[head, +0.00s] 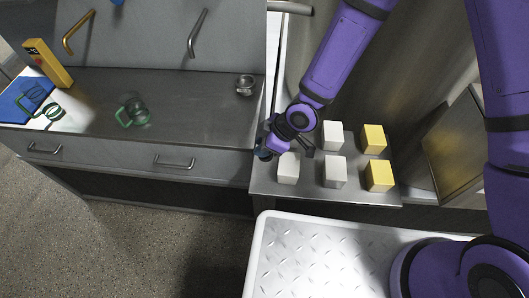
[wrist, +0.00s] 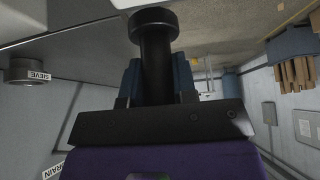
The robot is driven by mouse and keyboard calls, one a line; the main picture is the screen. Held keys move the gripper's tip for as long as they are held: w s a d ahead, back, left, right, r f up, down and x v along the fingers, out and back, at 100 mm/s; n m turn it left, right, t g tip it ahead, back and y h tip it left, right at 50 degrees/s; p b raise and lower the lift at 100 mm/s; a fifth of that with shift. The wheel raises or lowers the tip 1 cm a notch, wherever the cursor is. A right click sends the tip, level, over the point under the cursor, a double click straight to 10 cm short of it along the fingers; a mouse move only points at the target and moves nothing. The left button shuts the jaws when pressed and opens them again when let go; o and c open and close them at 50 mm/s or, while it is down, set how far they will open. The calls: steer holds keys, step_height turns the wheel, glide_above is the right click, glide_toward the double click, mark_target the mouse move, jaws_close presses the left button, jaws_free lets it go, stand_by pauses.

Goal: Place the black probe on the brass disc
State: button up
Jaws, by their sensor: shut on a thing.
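My gripper (wrist: 158,80) is shut on the black probe (wrist: 155,45), a dark cylinder with a wider flat head. In the wrist view the probe stands up between two blue fingers, its head at the top of the picture. In the head view my gripper (head: 264,152) is at the left edge of the block shelf, beside the counter's right front corner. The probe is too small and dark to make out clearly there. I cannot pick out the brass disc in either view.
White blocks (head: 335,172) and yellow blocks (head: 379,176) stand on a metal shelf (head: 325,196) close to my gripper. The counter (head: 190,115) holds a metal cup (head: 245,85), green-rimmed glassware (head: 134,112) and a yellow device (head: 48,63). The counter's middle is largely clear.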

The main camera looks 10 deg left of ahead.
steer(key=shift+f, duration=2.1)
steer(key=shift+f, duration=0.1)
steer(key=o, duration=0.9)
steer(key=shift+o, duration=0.2)
steer(key=v, duration=1.2)
